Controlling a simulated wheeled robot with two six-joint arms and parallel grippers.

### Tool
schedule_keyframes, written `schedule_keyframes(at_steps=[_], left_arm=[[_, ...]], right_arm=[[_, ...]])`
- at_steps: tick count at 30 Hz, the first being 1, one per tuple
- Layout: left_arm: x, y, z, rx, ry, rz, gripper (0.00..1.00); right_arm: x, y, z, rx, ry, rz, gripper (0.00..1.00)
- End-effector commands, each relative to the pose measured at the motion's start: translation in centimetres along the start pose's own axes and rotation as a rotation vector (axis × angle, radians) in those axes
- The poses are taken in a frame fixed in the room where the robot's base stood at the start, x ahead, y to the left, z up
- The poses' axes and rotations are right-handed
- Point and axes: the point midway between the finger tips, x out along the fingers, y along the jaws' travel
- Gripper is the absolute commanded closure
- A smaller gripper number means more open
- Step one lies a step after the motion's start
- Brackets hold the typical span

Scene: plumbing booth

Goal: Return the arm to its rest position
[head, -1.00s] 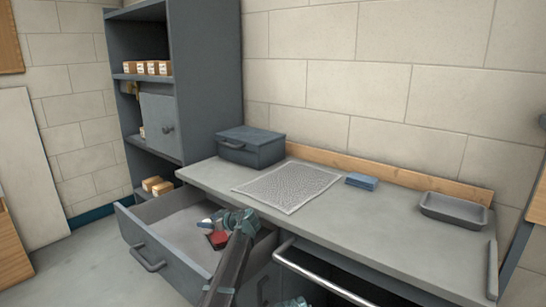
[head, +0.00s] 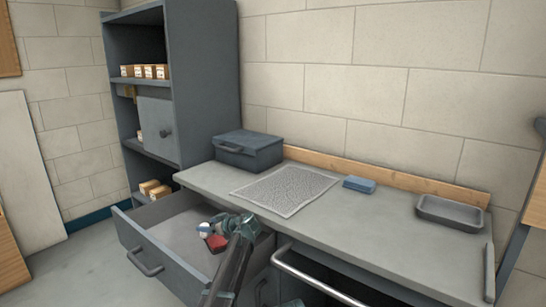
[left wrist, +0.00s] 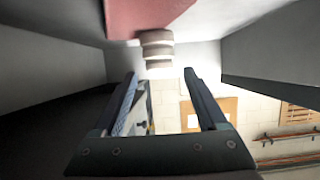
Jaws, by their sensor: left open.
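My left gripper (head: 232,224) is over the right part of the open drawer (head: 172,215). In the left wrist view its two fingers (left wrist: 166,95) stand wide apart with nothing between them. A red thing (head: 217,243) and a small white-and-blue thing (head: 204,230) lie in the drawer close to the gripper, partly hidden by it. In the left wrist view a red surface (left wrist: 145,15) and a pale ringed cylinder (left wrist: 157,48) show beyond the fingertips. I cannot make out my right gripper.
The grey worktop holds a toolbox (head: 248,151), a textured mat (head: 285,190), a blue block (head: 359,184) and a grey tray (head: 450,213). A metal bar handle (head: 318,278) runs along the front beside my arm. A shelf unit with small boxes (head: 145,71) stands behind the drawer.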

Motion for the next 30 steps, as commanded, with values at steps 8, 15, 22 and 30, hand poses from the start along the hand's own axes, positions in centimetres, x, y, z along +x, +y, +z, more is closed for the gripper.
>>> schedule_keyframes(at_steps=[8,15,22,30], left_arm=[[-3.6,0.0,0.2,-0.002,0.0,-0.003,0.25],[1.1,0.1,0.3,-0.002,0.0,-0.002,0.25],[3.5,0.0,1.1,-0.001,-0.001,0.001,0.25],[2.1,0.0,-2.2,-0.001,0.0,0.0,0.25]], right_arm=[[-1.2,0.1,0.1,0.0,0.0,0.0,0.0],[0.7,-0.1,0.0,0.0,0.0,0.0,0.0],[2.4,-0.2,-0.1,0.0,0.0,0.0,0.0],[-1.3,0.1,0.1,0.0,0.0,0.0,0.0]])
